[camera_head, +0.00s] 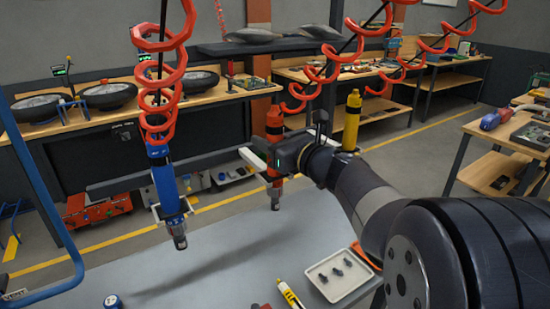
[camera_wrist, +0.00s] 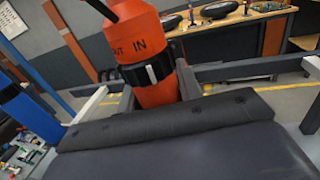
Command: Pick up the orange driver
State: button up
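The orange driver (camera_head: 275,125) hangs upright from a red coiled hose above the grey surface, its dark tip pointing down. In the wrist view the orange driver (camera_wrist: 140,45) stands just ahead of the gripper (camera_wrist: 190,102), between widely spread pale bars. The driver's lower end is hidden behind the gripper body in that view.
A blue driver (camera_head: 165,185) hangs to the left and a yellow driver (camera_head: 352,120) to the right, behind my arm. A white tray (camera_head: 318,281) with dark parts and a yellow tool (camera_head: 290,295) lie on the grey surface (camera_head: 225,270). Benches stand behind.

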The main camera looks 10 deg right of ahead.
grip_shut()
jog(key=shift+r, duration=0.1)
